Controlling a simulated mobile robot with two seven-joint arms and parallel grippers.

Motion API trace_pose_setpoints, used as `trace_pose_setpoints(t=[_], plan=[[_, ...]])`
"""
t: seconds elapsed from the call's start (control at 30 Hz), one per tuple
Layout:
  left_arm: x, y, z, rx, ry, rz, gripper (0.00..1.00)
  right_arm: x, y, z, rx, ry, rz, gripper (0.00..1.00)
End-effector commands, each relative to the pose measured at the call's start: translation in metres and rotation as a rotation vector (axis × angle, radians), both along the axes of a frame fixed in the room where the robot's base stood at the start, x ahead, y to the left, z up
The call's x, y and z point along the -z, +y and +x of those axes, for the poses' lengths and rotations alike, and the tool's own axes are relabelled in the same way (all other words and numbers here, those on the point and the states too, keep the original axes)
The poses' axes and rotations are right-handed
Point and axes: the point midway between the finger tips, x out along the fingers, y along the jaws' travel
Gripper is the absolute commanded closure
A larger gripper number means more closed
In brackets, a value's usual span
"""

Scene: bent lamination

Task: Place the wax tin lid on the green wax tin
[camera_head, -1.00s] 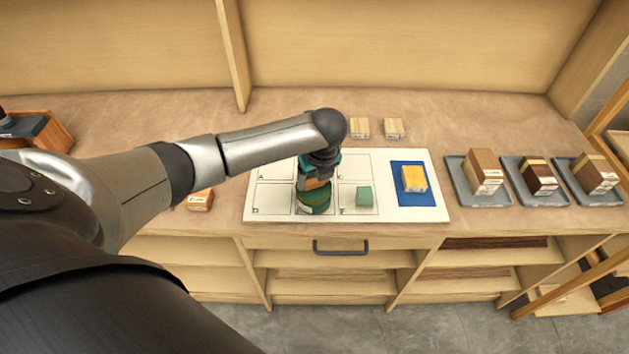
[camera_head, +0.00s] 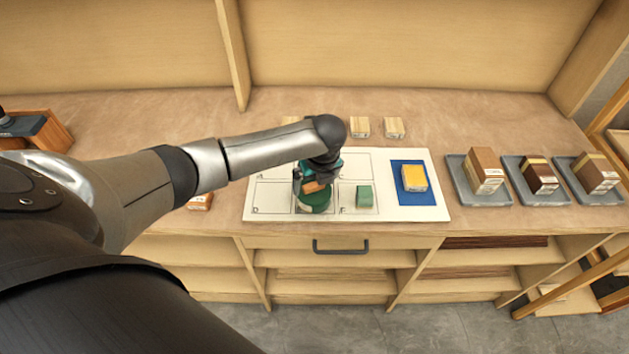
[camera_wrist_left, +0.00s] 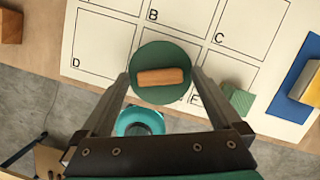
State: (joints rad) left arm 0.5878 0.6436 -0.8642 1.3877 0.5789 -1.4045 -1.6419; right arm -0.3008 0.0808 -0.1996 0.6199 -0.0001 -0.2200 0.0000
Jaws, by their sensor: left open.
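The wax tin lid (camera_wrist_left: 180,92), a round green disc with a wooden bar handle, shows in the left wrist view. It covers whatever is under it there. In the head view the green round shape (camera_head: 316,204) of lid and tin sits on the white board's front row, in the cell left of the one with a small green block. The gripper partly hides it, so I cannot tell how evenly the lid sits on the tin. My left gripper (camera_wrist_left: 160,76) is open, its fingers on either side of the lid and apart from the handle. My right gripper is not in view.
The white lettered board (camera_head: 436,213) holds a green block (camera_head: 364,196) just right of the lid and a yellow block (camera_head: 413,178) on a blue pad. Grey trays (camera_head: 470,192) with wooden blocks stand at right. Small pale blocks (camera_head: 394,128) lie behind the board.

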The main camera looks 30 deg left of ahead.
Motion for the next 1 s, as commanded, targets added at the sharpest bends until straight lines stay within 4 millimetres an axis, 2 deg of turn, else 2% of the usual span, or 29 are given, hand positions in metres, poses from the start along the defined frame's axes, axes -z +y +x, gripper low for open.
trace_pose_setpoints(t=[0.2,0.37,0.8,1.0], plan=[[-0.002,0.000,0.000,0.000,0.000,0.000,0.02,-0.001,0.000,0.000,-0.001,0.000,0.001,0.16],[-0.017,-0.001,0.000,0.001,-0.003,-0.001,0.02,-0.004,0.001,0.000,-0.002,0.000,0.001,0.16],[-0.099,-0.019,-0.013,0.001,-0.004,-0.001,0.02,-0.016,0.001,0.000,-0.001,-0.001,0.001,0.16],[-0.121,-0.025,-0.017,0.000,-0.002,-0.001,0.02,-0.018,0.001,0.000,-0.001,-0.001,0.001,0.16]])
